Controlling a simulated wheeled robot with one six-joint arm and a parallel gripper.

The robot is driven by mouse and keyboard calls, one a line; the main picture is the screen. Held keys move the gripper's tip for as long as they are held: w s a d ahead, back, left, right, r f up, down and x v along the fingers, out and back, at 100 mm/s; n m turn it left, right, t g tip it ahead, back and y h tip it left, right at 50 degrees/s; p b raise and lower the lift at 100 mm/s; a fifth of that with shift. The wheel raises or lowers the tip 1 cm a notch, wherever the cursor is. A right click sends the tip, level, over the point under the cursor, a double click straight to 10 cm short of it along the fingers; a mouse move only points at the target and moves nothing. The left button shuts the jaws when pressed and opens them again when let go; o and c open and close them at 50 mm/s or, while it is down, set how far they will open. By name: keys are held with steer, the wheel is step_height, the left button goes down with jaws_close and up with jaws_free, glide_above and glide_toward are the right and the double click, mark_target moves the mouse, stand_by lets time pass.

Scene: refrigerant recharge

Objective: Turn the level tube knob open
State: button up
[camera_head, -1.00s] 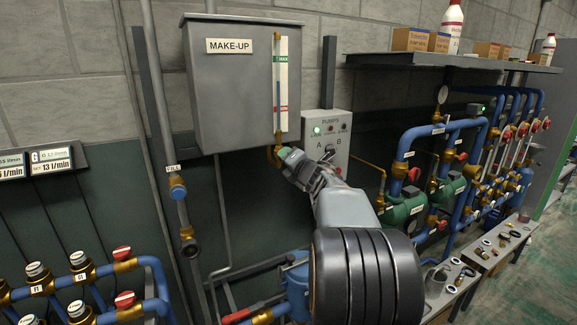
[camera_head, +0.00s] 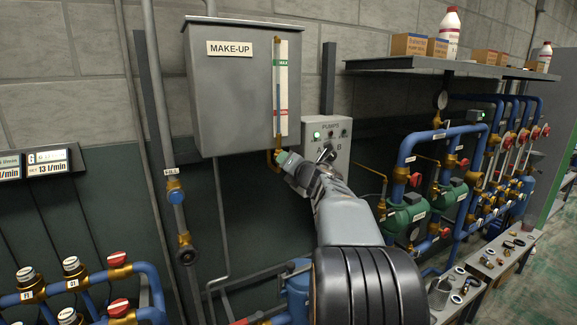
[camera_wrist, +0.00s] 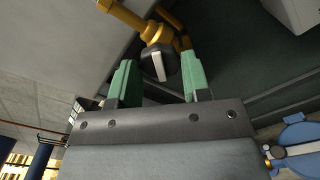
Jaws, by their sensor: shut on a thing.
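The grey make-up tank (camera_head: 222,100) hangs on the wall with a level tube (camera_head: 278,90) on its front, beside a white scale with green and red marks. A brass fitting (camera_head: 272,158) sits at the tube's lower end. My gripper (camera_head: 281,157) is at this fitting and hides the knob in the head view. In the wrist view the dark level tube knob (camera_wrist: 160,64) with a white stripe lies between my green fingers, which are shut on it. The stripe runs roughly up and down in that picture. Brass piping (camera_wrist: 125,12) shows behind the knob.
A pump switch box (camera_head: 328,140) is on the wall just right of my gripper. A fill pipe (camera_head: 175,190) runs down left of the tank. Green pumps (camera_head: 405,215) and blue pipes stand to the right, under a shelf (camera_head: 450,66).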

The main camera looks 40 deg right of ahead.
steer(key=shift+r+n+b, duration=0.1)
steer(key=shift+n+b, duration=1.45)
steer(key=shift+n, duration=0.45)
steer(key=n+b, duration=0.3)
steer(key=shift+n, duration=0.4)
steer(key=o, duration=0.9)
steer(key=s+a+b, duration=0.1)
steer(key=s, duration=0.6)
steer(key=shift+b, duration=0.35)
